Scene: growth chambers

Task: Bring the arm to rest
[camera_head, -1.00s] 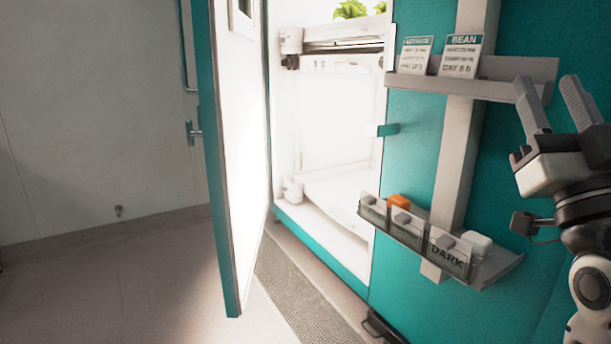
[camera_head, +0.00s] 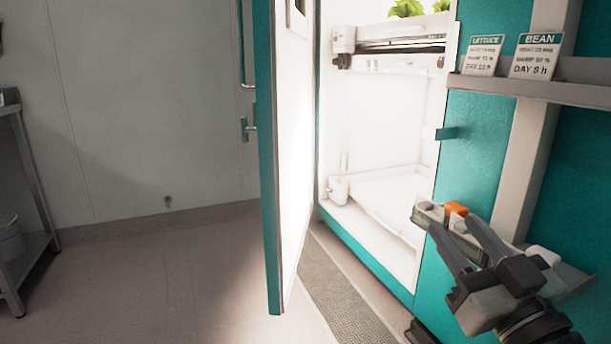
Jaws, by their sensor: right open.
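My right gripper (camera_head: 463,245) is at the lower right of the head view, with its two fingers spread and pointing up and to the left. My left gripper is not in view.
The growth chamber door (camera_head: 272,160) stands open beside the lit chamber (camera_head: 385,190). An upper shelf (camera_head: 545,88) holds the LETTUCE card (camera_head: 484,55) and BEAN card (camera_head: 536,57). A metal rack (camera_head: 28,200) stands at far left. The floor (camera_head: 160,275) between is clear.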

